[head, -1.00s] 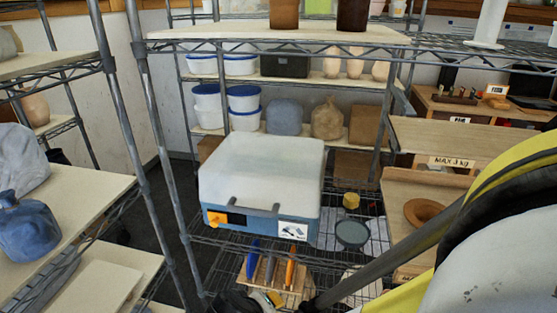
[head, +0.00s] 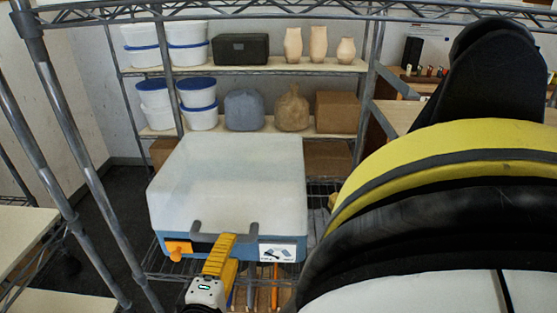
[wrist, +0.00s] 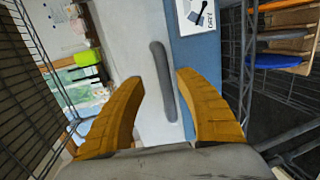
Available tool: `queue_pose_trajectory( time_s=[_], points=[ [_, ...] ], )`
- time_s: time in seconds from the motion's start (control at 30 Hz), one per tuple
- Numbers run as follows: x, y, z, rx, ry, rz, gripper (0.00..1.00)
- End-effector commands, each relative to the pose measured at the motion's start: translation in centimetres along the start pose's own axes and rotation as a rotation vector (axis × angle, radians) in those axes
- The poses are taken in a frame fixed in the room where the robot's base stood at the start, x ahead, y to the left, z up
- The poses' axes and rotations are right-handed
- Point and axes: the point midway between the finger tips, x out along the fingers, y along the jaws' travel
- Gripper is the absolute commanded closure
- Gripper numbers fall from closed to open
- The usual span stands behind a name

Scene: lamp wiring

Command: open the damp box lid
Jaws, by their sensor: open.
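The damp box has a blue base (head: 232,248) and a cloudy white lid (head: 228,175), which is down. It stands on a wire shelf. A grey bar handle (head: 197,232) is at the lid's front edge. It also shows in the wrist view (wrist: 163,82). My gripper (head: 229,240) has yellow fingers and is in front of the box at the handle. In the wrist view my open gripper (wrist: 160,85) has one finger on either side of the handle, with visible gaps. The fingers partly hide the handle in the head view.
Wire shelf posts (head: 75,150) stand at left. White tubs (head: 198,93), bags and vases fill the shelves behind. Upright tools (head: 275,289) stand below the box front.

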Motion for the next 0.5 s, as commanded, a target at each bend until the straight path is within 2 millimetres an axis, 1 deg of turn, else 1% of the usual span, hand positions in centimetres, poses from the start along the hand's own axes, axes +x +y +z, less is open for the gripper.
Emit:
queue_pose_trajectory(
  time_s=[0.03, 0.2, 0.3, 0.4, 0.5],
  points=[
    [-1.9, -0.7, -2.4, -0.017, 0.079, 0.0, 0.59],
    [1.6, -0.8, -2.7, -0.015, 0.079, -0.001, 0.59],
    [3.3, -0.7, -2.8, -0.015, 0.078, -0.001, 0.59],
    [4.6, -0.7, -2.9, -0.015, 0.078, -0.002, 0.59],
    [5.3, -0.6, -2.9, -0.015, 0.078, -0.002, 0.59]
  ],
)
